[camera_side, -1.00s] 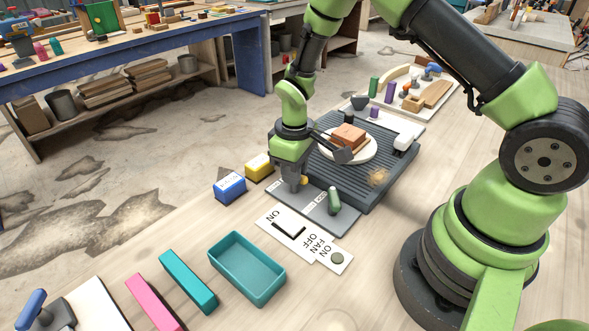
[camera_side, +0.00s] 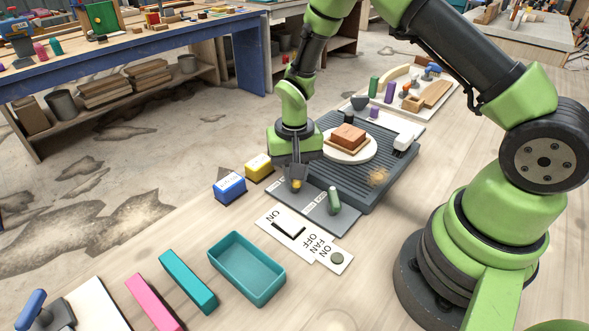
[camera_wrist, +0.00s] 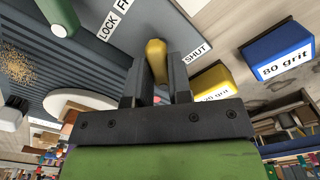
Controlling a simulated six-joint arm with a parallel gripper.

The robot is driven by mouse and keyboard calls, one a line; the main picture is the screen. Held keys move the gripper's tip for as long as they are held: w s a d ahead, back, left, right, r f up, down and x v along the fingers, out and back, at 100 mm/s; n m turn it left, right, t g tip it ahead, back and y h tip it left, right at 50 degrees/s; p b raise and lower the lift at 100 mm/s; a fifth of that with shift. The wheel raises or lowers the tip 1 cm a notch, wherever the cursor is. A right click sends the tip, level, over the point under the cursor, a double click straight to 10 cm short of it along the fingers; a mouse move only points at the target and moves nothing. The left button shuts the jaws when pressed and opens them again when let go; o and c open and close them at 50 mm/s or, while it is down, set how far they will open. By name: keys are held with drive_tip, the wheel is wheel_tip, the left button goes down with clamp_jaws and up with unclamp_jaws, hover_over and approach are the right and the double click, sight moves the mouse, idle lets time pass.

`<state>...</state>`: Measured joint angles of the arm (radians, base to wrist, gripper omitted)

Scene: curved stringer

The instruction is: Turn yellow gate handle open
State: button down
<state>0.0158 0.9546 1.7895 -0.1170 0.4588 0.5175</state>
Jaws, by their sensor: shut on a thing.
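The yellow gate handle (camera_wrist: 156,50) stands on the grey panel at the near edge of the ridged bench, beside a "SHUT" label (camera_wrist: 197,52). In the wrist view its knob lies between my fingertips. My gripper (camera_side: 297,181) points down over the handle and is shut on it. In the side view only a small yellow part of the handle (camera_side: 296,184) shows between the fingers. The green handle (camera_side: 334,200) stands to the right on the same panel; it also shows in the wrist view (camera_wrist: 60,18), by the "LOCK" label.
A yellow block (camera_side: 259,167) and a blue "80 grit" block (camera_side: 229,187) stand left of the panel. A plate (camera_side: 366,151) with a brown block sits behind on the ridged bench. Switch plates (camera_side: 290,231) and a teal bin (camera_side: 246,268) lie in front.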

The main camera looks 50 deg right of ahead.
drive_tip(key=shift+m, duration=0.7)
drive_tip(key=c, duration=1)
unclamp_jaws()
drive_tip(key=shift+c, duration=0.2)
wheel_tip(320, 180, up, 10)
drive_tip(key=shift+r, duration=0.1)
